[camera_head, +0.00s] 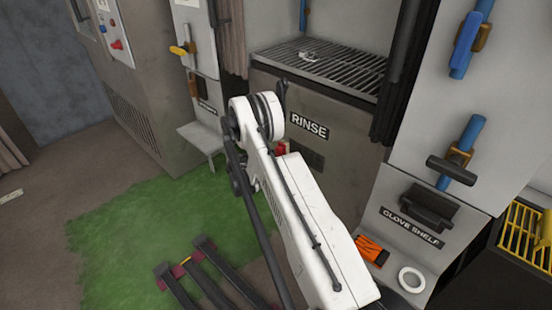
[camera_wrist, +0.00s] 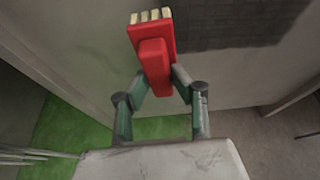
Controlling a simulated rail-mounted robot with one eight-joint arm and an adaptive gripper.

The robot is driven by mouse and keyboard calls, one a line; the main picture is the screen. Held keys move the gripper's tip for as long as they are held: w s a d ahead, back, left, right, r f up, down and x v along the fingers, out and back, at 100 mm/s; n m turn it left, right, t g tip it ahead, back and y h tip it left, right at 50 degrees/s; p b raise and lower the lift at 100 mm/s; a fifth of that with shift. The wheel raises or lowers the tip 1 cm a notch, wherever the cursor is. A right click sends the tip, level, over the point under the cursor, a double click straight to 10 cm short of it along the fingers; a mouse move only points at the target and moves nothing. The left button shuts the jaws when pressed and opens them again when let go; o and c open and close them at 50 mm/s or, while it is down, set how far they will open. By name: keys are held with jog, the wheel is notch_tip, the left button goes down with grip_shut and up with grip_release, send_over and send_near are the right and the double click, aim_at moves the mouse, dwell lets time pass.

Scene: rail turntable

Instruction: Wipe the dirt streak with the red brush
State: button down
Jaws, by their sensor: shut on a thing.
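The red brush (camera_wrist: 153,62) is held in my gripper (camera_wrist: 157,78), whose two fingers are shut on its handle. Its cream bristles (camera_wrist: 150,15) point away from the gripper, at the top of the wrist view. The dirt streak (camera_wrist: 235,25) is a dark patch on the grey panel, just right of the bristles in that view. In the head view the streak (camera_head: 308,156) lies below the RINSE label, and a bit of the red brush (camera_head: 282,147) shows just left of it. My arm hides most of the gripper there. I cannot tell whether the bristles touch the panel.
A metal grate (camera_head: 318,65) lies above the RINSE panel (camera_head: 345,125). A small grey ledge (camera_head: 200,135) juts out at left. The glove shelf at right holds an orange item (camera_head: 371,250) and a white ring (camera_head: 411,280). Green floor (camera_head: 130,220) is open at left.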

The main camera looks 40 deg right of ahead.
jog(key=shift+d, duration=0.7)
dwell(0.5)
jog(key=shift+s+d+r, duration=0.55)
jog(key=shift+s+r, duration=0.45)
jog(key=shift+s, duration=4.1)
jog(key=shift+w+a, duration=1.05)
jog(key=shift+w, duration=9.25)
jog(key=shift+s+d+r, duration=0.1)
jog(key=shift+s+r, duration=0.25)
jog(key=shift+s, duration=0.25)
jog(key=shift+s+d+r, duration=0.1)
jog(key=shift+s+r, duration=0.2)
jog(key=shift+s, duration=0.35)
jog(key=shift+s+d+r, duration=0.1)
jog(key=shift+s+r, duration=0.25)
jog(key=shift+s, duration=0.25)
